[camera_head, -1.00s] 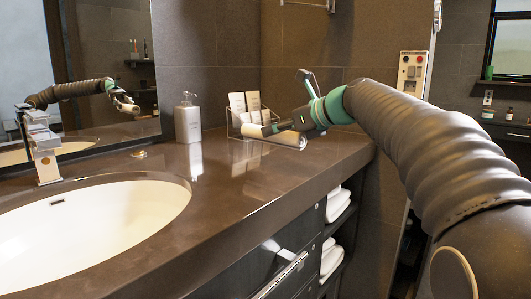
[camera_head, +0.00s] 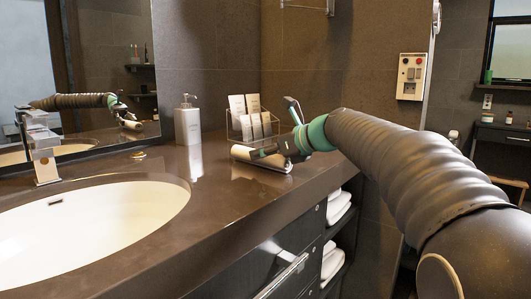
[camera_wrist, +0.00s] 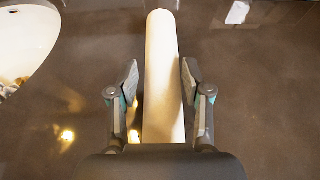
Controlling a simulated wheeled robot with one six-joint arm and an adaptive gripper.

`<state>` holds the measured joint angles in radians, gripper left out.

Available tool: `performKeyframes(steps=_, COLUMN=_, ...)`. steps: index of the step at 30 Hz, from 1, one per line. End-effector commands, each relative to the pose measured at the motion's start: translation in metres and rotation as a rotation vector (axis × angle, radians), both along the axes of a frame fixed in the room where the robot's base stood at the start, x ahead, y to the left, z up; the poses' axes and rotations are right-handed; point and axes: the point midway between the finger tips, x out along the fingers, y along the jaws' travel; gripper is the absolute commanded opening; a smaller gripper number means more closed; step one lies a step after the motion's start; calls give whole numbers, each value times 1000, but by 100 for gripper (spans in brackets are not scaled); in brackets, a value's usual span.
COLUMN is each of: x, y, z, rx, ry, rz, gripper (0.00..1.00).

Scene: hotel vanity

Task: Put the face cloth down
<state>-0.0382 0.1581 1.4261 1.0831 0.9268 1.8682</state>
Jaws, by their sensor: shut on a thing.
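The face cloth (camera_head: 241,153) is a white roll low over the dark vanity counter (camera_head: 225,195), near its front edge. It also shows in the wrist view (camera_wrist: 162,60), running lengthwise between the two fingers. My gripper (camera_head: 262,156) is shut on the roll, and its fingers (camera_wrist: 160,85) flank it in the wrist view. The gripper hides part of the roll in the head view. I cannot tell for certain whether the roll touches the counter.
A clear rack of sachets (camera_head: 250,122) stands just behind the cloth. A soap dispenser (camera_head: 187,122) stands to its left. The white sink (camera_head: 110,225) and tap (camera_head: 40,150) are further left. Folded towels (camera_head: 337,210) lie on shelves below the counter. Bare counter lies between sink and cloth.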

Motion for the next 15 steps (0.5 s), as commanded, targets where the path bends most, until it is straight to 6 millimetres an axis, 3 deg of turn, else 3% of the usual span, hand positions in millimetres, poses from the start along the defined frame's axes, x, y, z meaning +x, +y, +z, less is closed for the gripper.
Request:
performKeyframes(steps=1, x=0, y=0, z=-1, rx=1, ry=1, rz=0, gripper=54)
performKeyframes(steps=3, x=0, y=0, z=-1, rx=0, ry=0, rz=0, gripper=71)
performKeyframes(steps=4, x=0, y=0, z=-1, rx=0, ry=0, rz=0, gripper=75)
performKeyframes(steps=15, x=-1, y=-2, z=2, rx=0, ry=0, rz=-1, gripper=75)
